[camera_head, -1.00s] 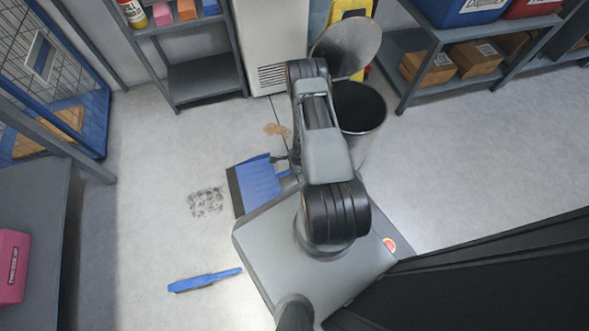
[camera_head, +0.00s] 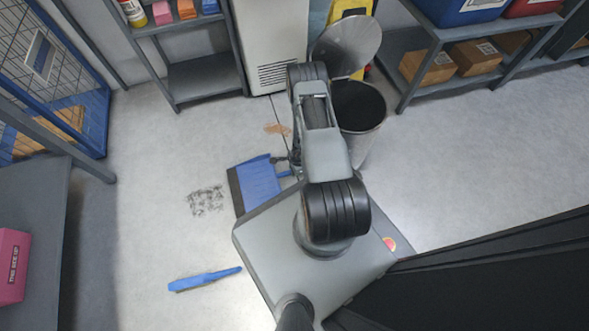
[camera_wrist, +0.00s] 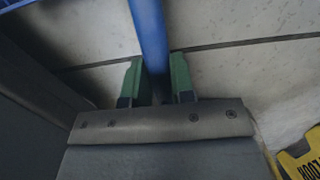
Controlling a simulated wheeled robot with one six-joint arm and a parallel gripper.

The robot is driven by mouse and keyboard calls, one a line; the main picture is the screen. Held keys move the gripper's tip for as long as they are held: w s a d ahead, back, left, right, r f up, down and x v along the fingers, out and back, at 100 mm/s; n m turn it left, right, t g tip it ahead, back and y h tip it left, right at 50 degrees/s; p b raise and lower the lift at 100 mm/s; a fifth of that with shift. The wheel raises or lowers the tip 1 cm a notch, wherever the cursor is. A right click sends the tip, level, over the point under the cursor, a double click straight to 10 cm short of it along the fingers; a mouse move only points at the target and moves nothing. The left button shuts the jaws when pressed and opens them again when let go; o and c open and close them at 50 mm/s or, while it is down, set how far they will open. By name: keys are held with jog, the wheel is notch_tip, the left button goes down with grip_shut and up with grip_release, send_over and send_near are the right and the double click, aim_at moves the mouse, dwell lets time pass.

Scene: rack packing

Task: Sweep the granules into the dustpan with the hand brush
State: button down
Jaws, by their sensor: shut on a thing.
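The blue dustpan (camera_head: 258,184) lies on the floor left of my arm, its dark lip facing left toward the granules. The granules (camera_head: 205,201) are a grey speckled patch on the floor, a short gap left of that lip. The blue hand brush (camera_head: 204,279) lies on the floor below them, apart from both. My gripper (camera_wrist: 157,80) has green fingers shut on the dustpan's blue handle (camera_wrist: 148,35) in the wrist view. In the head view my arm mostly hides the gripper. The brush and granules do not show in the wrist view.
An open bin (camera_head: 360,120) stands behind my arm, and a brown stain (camera_head: 277,129) marks the floor nearby. Shelves (camera_head: 208,76) stand at the back, a blue mesh cage (camera_head: 60,90) at the left, and a grey table (camera_head: 32,200) below it. Floor around the granules is clear.

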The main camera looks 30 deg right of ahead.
jog(key=shift+f, duration=0.15)
jog(key=c, duration=0.9)
grip_release()
jog(key=r+p, duration=0.2)
jog(key=r, duration=0.2)
jog(key=d+r+p, duration=0.1)
jog(key=r+p, duration=0.1)
jog(key=r, duration=0.3)
jog(key=d+r+p, duration=0.1)
jog(key=r+p, duration=0.2)
jog(key=r, duration=0.1)
jog(key=shift+s+r, duration=0.3)
